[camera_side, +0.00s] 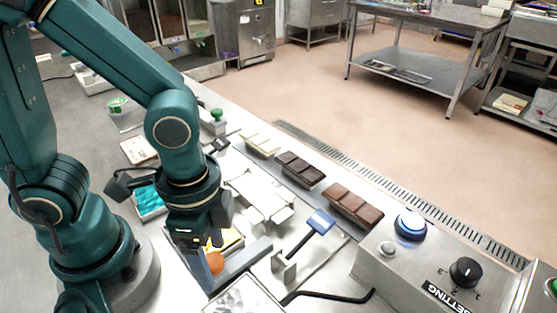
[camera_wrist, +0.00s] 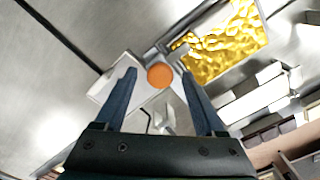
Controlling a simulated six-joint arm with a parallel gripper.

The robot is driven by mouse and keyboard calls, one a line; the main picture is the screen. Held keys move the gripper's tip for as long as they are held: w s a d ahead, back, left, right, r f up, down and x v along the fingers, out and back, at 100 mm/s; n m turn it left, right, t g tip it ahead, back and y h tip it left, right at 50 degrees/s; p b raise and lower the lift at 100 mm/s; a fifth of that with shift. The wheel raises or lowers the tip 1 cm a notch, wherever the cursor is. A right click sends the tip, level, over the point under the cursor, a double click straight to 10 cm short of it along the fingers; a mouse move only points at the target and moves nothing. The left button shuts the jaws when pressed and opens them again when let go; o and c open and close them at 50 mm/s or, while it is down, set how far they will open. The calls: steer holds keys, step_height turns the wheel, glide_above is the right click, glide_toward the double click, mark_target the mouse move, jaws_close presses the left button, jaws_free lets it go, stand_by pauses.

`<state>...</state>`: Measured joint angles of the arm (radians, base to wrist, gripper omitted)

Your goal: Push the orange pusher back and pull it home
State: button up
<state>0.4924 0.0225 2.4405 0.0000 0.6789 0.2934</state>
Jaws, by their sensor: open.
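The orange pusher (camera_side: 215,262) shows as a round orange knob just below my gripper (camera_side: 205,240) in the side view. In the wrist view the orange knob (camera_wrist: 160,76) lies between the two blue fingertips of my gripper (camera_wrist: 158,78), seen from above. My fingers are apart, with a gap on both sides of the knob. I cannot tell how far down the fingers reach beside it. A tray of gold pieces (camera_wrist: 225,42) lies just beyond the knob; in the side view it is partly hidden by my gripper.
Chocolate bars, dark (camera_side: 300,168) and brown (camera_side: 352,204), lie along the bench's far edge. A control box with a lit blue button (camera_side: 411,224) and a black dial (camera_side: 466,271) stands at the right. A teal-filled tray (camera_side: 150,200) is at the left.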

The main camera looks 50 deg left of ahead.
steer(key=shift+f, duration=0.1)
jaws_close()
stand_by(1.4)
